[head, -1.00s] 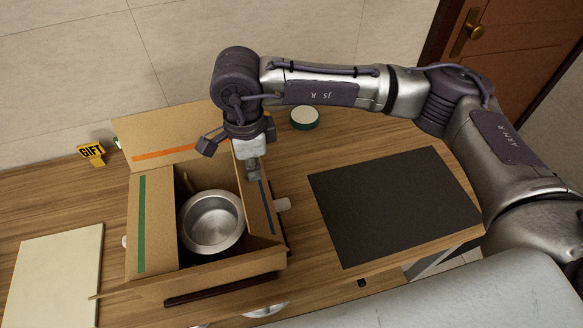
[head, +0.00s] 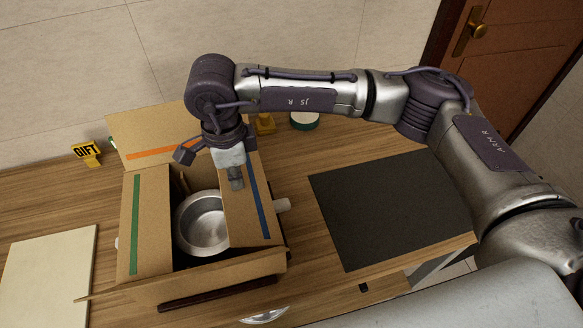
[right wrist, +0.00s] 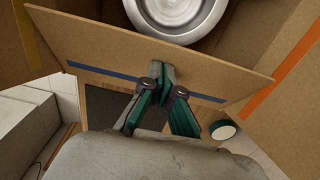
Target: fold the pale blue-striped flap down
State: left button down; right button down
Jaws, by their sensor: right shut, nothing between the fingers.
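The cardboard box (head: 137,283) stands open on the wooden table with a steel pot (head: 203,226) inside. Its blue-striped flap (head: 247,222), on the box's right side, leans inward over the pot's right edge and shows its striped outer face. In the right wrist view the same flap (right wrist: 100,52) crosses the picture, with the pot (right wrist: 177,14) beyond it. My right gripper (head: 237,182) is shut and empty, its tips at the flap's outer face; these fingers (right wrist: 162,76) appear to touch it. My left gripper is out of view.
The green-striped flap (head: 150,222) lies over the box's left side. The orange-striped flap (head: 150,135) stands up at the back, and a front flap (head: 190,285) sticks outward. A GIFT sign (head: 87,152), a pale board (head: 45,275), a dark mat (head: 390,208) and a round green-rimmed item (head: 304,121) surround the box.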

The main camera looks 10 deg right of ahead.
aim_at(228, 186)
jog(key=shift+a+f+b, duration=0.3)
jog(key=shift+a+f, duration=0.2)
jog(key=shift+f, duration=0.05)
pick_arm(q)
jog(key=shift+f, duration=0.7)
